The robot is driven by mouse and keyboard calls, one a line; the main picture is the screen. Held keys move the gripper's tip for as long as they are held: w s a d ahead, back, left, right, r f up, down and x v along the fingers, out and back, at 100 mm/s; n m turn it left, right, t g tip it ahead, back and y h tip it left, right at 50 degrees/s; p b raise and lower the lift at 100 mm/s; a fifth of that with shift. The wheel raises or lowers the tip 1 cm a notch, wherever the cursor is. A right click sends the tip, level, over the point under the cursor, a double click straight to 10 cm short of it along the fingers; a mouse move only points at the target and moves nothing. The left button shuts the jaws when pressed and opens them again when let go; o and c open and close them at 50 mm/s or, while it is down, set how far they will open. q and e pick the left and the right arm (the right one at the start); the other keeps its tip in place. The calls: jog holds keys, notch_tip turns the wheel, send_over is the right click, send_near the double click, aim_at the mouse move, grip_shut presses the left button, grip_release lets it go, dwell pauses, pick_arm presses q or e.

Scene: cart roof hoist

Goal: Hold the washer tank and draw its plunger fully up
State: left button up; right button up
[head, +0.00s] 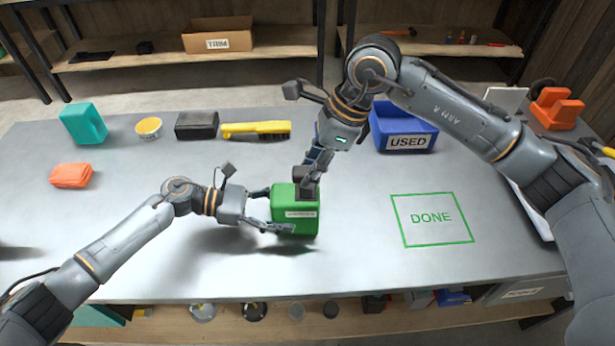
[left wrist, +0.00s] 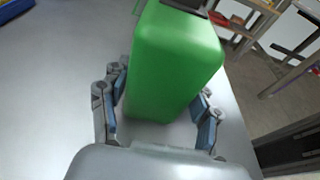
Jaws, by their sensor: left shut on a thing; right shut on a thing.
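The washer tank (head: 297,212) is a green block-shaped body with a pale label, standing near the front middle of the grey table in the head view. My left gripper (head: 276,208) is shut on its sides from the left. In the left wrist view the tank (left wrist: 172,65) fills the middle, with the fingers of my left gripper (left wrist: 160,118) on both sides of it. My right gripper (head: 313,180) comes down from above and is shut on the dark plunger (head: 306,193) at the tank's top. The fingers partly hide the plunger, so its height is hard to tell.
A blue USED bin (head: 406,143) stands behind to the right. A green DONE outline (head: 432,219) on the table is empty. A yellow-handled brush (head: 256,130), black block (head: 196,125), yellow tub (head: 149,128), teal block (head: 83,123) and orange block (head: 71,175) lie at left and back.

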jog(key=shift+r, duration=1)
dwell(0.4)
jog(key=shift+r, duration=0.8)
dwell(0.5)
jog(key=o, duration=1.2)
